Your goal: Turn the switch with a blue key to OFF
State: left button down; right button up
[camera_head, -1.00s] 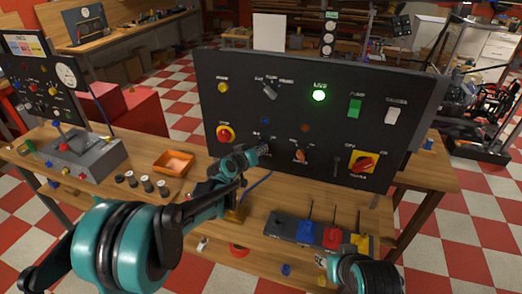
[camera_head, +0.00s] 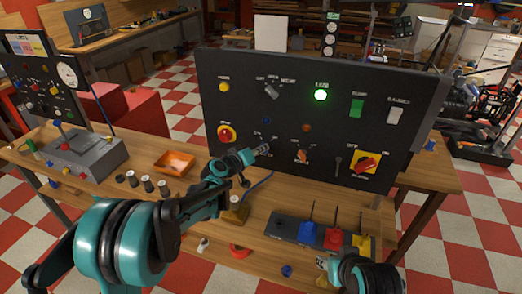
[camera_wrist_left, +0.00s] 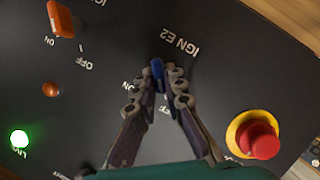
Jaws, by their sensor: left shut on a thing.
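The blue key (camera_wrist_left: 158,70) stands in its switch on the black panel, beside the label "IGN E2" in the left wrist view. My left gripper (camera_wrist_left: 165,90) is shut on it, with its fingertips on both sides of the key. An "ON" mark shows to the left of the key; the gripper covers part of the markings around it. In the head view my left gripper (camera_head: 267,149) reaches the panel's lower middle and hides the key. My right gripper (camera_head: 325,265) is low at the front right, and its jaws are too small to judge.
A green lamp (camera_head: 320,95) glows. The bench holds an orange tray (camera_head: 174,163) and a dark holder with blue, red and yellow blocks (camera_head: 285,226).

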pick_arm(q)
jog(key=c, duration=1.6)
grip_release()
jog(key=shift+s, duration=0.1)
jog(key=v, duration=1.2)
jog(key=s+a+f+g+y, duration=0.1)
jog(key=s+a+f+y, duration=0.1)
jog(key=s, duration=0.8)
jog(key=s+a+f+m+g+y, duration=0.1)
jog(key=s+a, duration=0.4)
jog(key=s, duration=0.5)
jog(key=s+a+f+m+g+y, duration=0.1)
jog(key=s+a+f+g+y, duration=0.2)
jog(key=s, duration=0.7)
jog(key=shift+a+f+y, duration=0.45)
jog(key=shift+f+y, duration=0.1)
jog(key=shift+y, duration=0.45)
